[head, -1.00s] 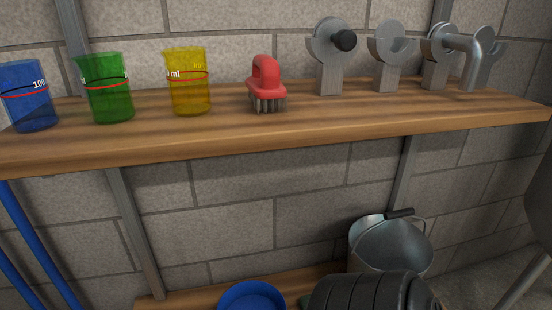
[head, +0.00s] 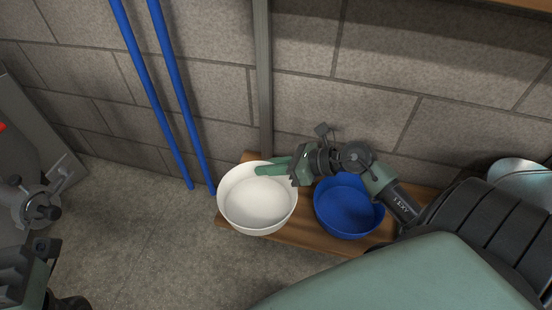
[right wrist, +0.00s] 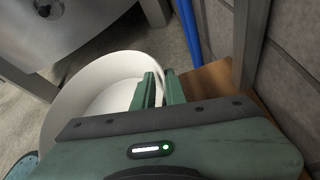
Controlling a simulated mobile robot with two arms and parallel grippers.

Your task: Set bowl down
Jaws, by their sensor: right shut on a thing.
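The white bowl (head: 256,207) is upright at the left end of the low wooden shelf (head: 300,236). My right gripper (head: 272,169) is shut on its back rim, with one finger over the inside. In the right wrist view, the two green fingers (right wrist: 158,88) pinch the rim of the white bowl (right wrist: 85,88), and the gripper body hides its near part. I cannot tell whether the bowl's base touches the shelf. Part of my left arm shows at the lower left of the head view; its fingers do not show.
A blue bowl (head: 348,208) stands on the shelf just right of the white bowl, under my right arm. A metal upright (head: 263,80) and two blue poles (head: 170,90) stand behind. A metal bucket (head: 524,178) is at the far right. Floor is clear left of the shelf.

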